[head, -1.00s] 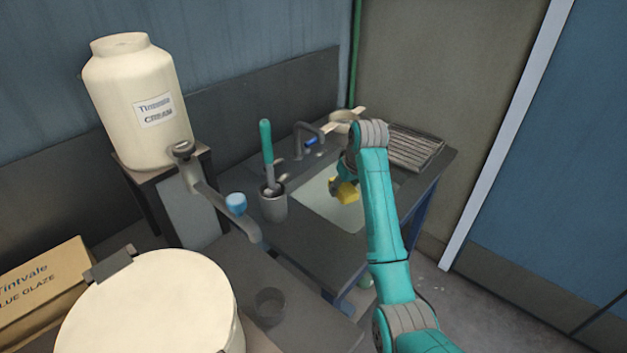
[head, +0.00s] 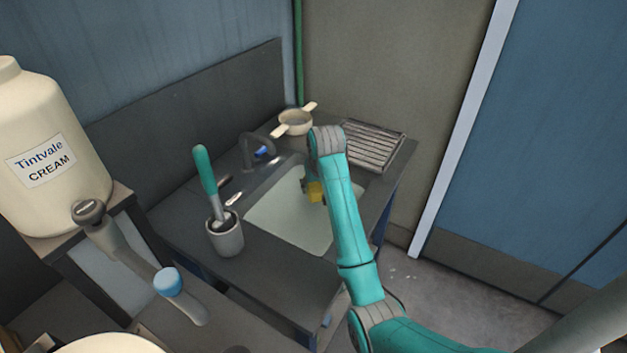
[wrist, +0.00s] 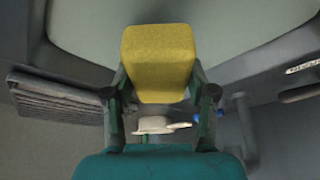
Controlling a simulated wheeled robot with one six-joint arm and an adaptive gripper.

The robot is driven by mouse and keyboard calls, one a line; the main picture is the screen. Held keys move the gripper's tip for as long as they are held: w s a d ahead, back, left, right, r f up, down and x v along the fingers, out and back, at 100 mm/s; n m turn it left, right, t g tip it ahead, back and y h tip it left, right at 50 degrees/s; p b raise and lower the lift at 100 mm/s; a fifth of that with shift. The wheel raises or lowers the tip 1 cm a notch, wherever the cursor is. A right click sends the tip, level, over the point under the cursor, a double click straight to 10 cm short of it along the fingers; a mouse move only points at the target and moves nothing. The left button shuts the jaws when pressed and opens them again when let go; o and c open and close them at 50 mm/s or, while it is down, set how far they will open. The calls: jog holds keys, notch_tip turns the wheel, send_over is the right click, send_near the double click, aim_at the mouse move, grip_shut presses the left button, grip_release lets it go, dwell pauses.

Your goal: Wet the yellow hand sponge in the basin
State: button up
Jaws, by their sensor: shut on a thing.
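The yellow hand sponge (wrist: 158,60) is a block held between the two fingers of my gripper (wrist: 160,92), which is shut on it. In the head view the sponge (head: 316,192) shows just left of my teal arm, over the basin (head: 287,220). My arm hides part of the sponge and most of the gripper there. The basin is a pale rectangular sink set in a dark counter; its pale inside also fills the top of the wrist view. I cannot tell how high the sponge is above the basin's bottom, or whether it is wet.
A faucet (head: 255,148) stands behind the basin. A strainer (head: 295,121) and a ribbed rack (head: 373,147) lie at the back right. A grey cup (head: 225,237) with a teal-handled tool stands left of the basin. A large cream jar (head: 45,150) is at the far left.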

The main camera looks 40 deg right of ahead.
jog(key=shift+f, duration=6.2)
jog(key=shift+r, duration=7.55)
jog(key=shift+s, duration=0.1)
